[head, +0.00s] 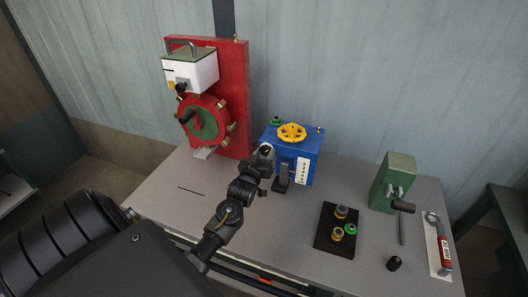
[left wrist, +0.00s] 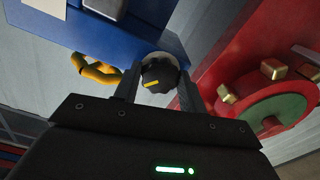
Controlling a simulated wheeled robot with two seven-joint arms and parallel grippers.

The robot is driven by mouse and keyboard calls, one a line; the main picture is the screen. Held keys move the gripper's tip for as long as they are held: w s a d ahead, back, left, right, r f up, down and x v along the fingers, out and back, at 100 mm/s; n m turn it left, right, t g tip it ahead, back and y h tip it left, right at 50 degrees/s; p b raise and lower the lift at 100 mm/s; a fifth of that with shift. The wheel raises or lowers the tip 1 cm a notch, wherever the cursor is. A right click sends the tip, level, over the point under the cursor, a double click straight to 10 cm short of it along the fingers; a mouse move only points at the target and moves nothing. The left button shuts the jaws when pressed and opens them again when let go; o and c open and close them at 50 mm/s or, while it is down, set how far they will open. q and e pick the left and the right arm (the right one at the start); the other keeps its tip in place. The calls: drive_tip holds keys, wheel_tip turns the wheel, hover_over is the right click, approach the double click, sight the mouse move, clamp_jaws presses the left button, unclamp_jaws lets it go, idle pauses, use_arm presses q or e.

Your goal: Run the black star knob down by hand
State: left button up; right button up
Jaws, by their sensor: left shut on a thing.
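The black star knob (left wrist: 160,70) has a lobed rim and a yellow mark. It sits on a pale round collar on the side of the blue box (head: 307,168), which also shows in the left wrist view (left wrist: 110,33). My left gripper (left wrist: 157,88) is shut on the knob, one finger on each side of it. In the head view my left gripper (head: 267,151) is at the left side of the blue box and mostly hides the knob. My right gripper is not in view.
A yellow handwheel (head: 292,131) tops the blue box. A red panel (head: 235,100) with a round red flange (head: 220,105) stands to its left. A black plate (head: 325,240) with knobs, a green block (head: 390,180) and a red-handled tool (head: 444,253) occupy the table's right.

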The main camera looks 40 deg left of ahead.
use_arm(q)
drive_tip(key=o, duration=1)
drive_tip(key=shift+b+v, duration=1.4)
drive_tip(key=shift+v, duration=4)
drive_tip(key=shift+s, duration=0.1)
drive_tip(key=shift+b+v, duration=1.45)
drive_tip(key=shift+v, duration=3.9)
